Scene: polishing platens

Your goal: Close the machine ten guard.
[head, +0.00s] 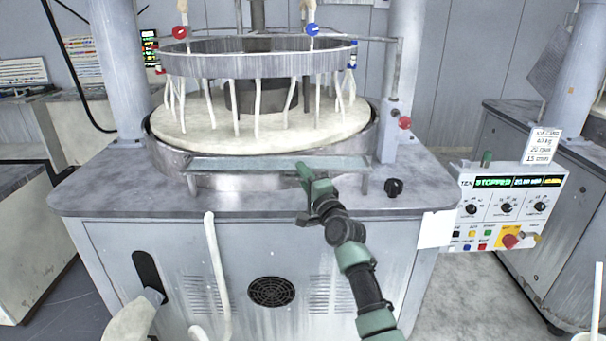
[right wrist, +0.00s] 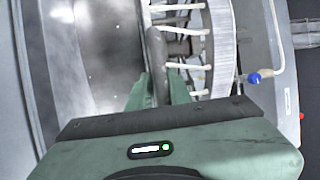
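The machine ten guard looks like the narrow, see-through panel (head: 240,163) across the front of the round basin, low before the platen. The palm hides the lower end of the bar. My left gripper is not in view.
A metal ring (head: 260,65) with pale hoses stands above the cream platen (head: 230,135). A black knob (head: 393,187) is on the deck right of the guard. The control panel (head: 510,208) reads STOPPED. Two uprights flank the basin. A pale hose (head: 215,265) hangs down the cabinet front.

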